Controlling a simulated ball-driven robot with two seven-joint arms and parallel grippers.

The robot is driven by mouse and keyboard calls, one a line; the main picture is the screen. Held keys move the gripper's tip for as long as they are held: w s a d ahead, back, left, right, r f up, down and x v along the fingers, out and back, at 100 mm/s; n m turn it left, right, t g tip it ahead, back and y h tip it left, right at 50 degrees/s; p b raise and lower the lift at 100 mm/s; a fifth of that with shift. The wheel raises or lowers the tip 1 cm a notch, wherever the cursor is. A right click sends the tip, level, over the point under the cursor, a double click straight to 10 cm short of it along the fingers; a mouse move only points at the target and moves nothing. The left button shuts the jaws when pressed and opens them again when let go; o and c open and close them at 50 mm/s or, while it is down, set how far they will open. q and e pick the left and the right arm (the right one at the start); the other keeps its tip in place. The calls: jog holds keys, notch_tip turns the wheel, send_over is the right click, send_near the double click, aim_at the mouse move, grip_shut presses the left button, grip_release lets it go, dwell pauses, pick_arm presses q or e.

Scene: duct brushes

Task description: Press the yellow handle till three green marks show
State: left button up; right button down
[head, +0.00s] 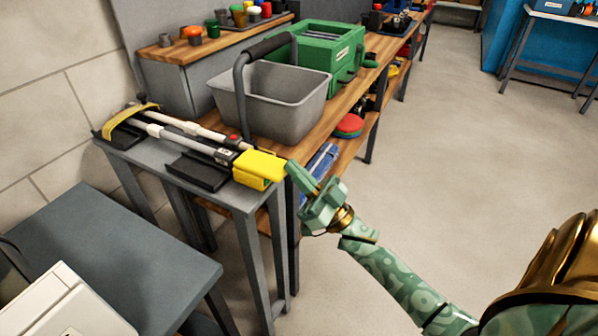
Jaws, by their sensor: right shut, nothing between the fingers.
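The yellow handle (260,167) is a blocky piece at the near right end of a device with two pale rods (180,138), lying on a narrow grey table. A yellow curved piece (131,116) sits at the rods' far left end. No green marks can be made out on the device at this size; a small red spot (233,138) shows near the handle. My right gripper (290,166) is shut and empty, its fingertips at the right edge of the yellow handle. I cannot tell whether they touch it. My left gripper is not in view.
A grey basket (270,103) with a dark raised handle stands just behind the device on the wooden bench. A green box (322,50) is behind it. A lower grey table (110,240) stands at the front left. The floor at right is clear.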

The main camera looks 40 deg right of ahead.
notch_tip(320, 180, up, 4)
jog(key=r+p, duration=0.1)
jog(key=p, duration=0.2)
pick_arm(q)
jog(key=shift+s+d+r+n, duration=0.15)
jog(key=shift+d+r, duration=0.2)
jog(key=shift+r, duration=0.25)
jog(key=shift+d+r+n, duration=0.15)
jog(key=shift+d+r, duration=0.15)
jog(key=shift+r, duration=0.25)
pick_arm(e)
jog(key=v, duration=1.1)
jog(key=shift+w+f, duration=0.2)
jog(key=shift+w, duration=0.05)
